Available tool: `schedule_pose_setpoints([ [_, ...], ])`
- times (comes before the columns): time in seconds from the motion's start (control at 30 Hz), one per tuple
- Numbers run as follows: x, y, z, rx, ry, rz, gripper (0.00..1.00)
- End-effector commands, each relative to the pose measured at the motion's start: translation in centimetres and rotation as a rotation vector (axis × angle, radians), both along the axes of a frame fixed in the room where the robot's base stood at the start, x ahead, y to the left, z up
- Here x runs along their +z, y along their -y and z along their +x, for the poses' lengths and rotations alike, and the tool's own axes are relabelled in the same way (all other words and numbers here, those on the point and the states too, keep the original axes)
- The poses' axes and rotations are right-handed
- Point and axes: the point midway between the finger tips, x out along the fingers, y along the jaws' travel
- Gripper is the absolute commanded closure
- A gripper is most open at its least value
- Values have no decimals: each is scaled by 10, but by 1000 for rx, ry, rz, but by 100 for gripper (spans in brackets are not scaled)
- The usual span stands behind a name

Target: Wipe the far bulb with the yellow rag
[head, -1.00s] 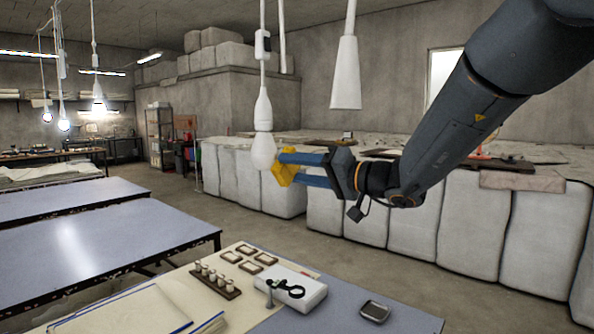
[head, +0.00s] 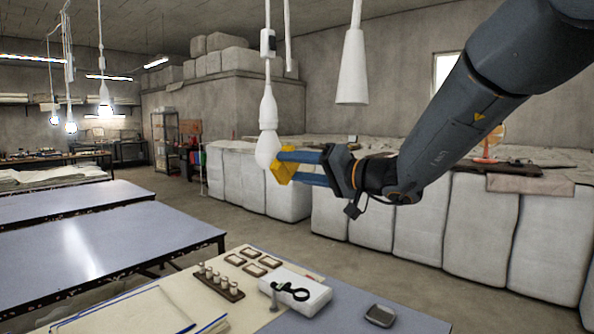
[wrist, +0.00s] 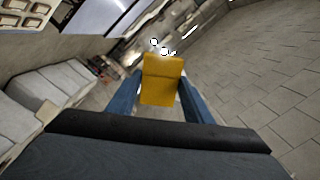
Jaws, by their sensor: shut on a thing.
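A white unlit bulb (head: 267,150) hangs upright from a cord, just left of my gripper (head: 300,167) in the head view. My gripper is shut on the folded yellow rag (head: 281,168), which sticks out past the blue fingers. The rag is at the bulb's lower right side and seems to touch it; a small gap cannot be ruled out. In the wrist view the rag (wrist: 162,80) sits between the fingers, and the unlit bulb cannot be made out. Lit bulbs (head: 71,127) hang much farther back at the left.
A white cone-shaped fitting (head: 352,70) hangs right of the bulb, above my gripper. Below stands a table with a notebook, small frames, a white box (head: 297,291) and a dark dish (head: 380,315). Wrapped bales (head: 420,222) line the back. Open air lies left of the bulb.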

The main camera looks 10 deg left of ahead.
Motion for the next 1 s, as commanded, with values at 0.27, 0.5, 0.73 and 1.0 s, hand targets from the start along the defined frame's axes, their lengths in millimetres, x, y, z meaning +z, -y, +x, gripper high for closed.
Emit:
schedule_pose_setpoints([
  [0.27,9,0,0,0,2,1,72],
  [0.5,29,1,0,0,2,0,72],
  [0.73,40,1,-1,0,0,0,72],
  [1.0,39,0,0,0,2,1,72],
])
